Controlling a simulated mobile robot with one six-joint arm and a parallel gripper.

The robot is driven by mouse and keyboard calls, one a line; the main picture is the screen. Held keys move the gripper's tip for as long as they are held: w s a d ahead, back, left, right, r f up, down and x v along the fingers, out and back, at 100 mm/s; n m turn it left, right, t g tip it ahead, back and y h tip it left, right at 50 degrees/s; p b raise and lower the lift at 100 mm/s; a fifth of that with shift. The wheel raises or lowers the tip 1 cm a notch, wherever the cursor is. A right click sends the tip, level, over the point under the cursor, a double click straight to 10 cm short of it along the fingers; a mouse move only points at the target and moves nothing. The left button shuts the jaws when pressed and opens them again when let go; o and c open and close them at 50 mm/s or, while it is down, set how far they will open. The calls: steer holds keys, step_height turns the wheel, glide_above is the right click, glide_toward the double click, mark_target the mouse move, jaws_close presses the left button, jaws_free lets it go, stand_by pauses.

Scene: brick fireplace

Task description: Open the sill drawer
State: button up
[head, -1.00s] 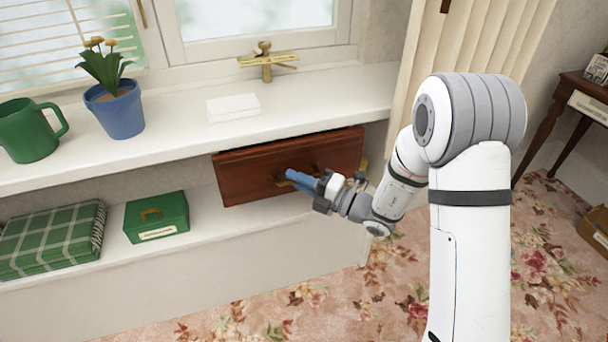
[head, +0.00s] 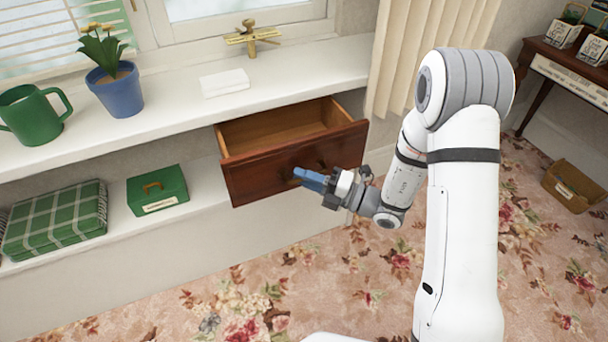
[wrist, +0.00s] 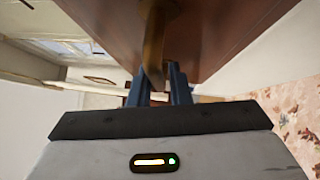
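The sill drawer (head: 285,170) is dark reddish wood under the white window sill. It is pulled well out, and its pale wooden inside (head: 275,127) shows and looks empty. My gripper (head: 307,178) is at the middle of the drawer front. In the wrist view its two blue fingers (wrist: 160,88) are close together around the lower end of a brass handle (wrist: 154,50), on the drawer's front (wrist: 215,30). In the head view the handle is mostly hidden behind my gripper.
A green box (head: 157,190) and a plaid blanket (head: 55,222) lie on the lower shelf. The floral carpet before the drawer is clear.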

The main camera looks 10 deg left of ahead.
steer(key=shift+o, duration=1.4)
steer(key=shift+w, duration=0.1)
steer(key=s+d+f+p, duration=0.1)
steer(key=d, duration=0.6)
steer(key=shift+d+p, duration=0.3)
steer(key=shift+d, duration=0.05)
steer(key=s+d+r+n+g+h+p, duration=0.3)
steer(key=s+r+n+g+h+p, duration=0.25)
steer(key=r+n, duration=0.45)
steer(key=s+d+r+n+g+h+p, duration=0.2)
steer(key=s+r+n+h+p, duration=0.2)
steer(key=s+r+n+p, duration=0.5)
steer(key=d+r+n+t+h+p, duration=0.7)
steer(key=d+r+n+h, duration=0.3)
steer(key=d+r+n, duration=0.5)
steer(key=shift+r+n+t+p, duration=0.35)
steer(key=shift+r+n+p, duration=0.4)
steer(key=shift+r+n, duration=0.2)
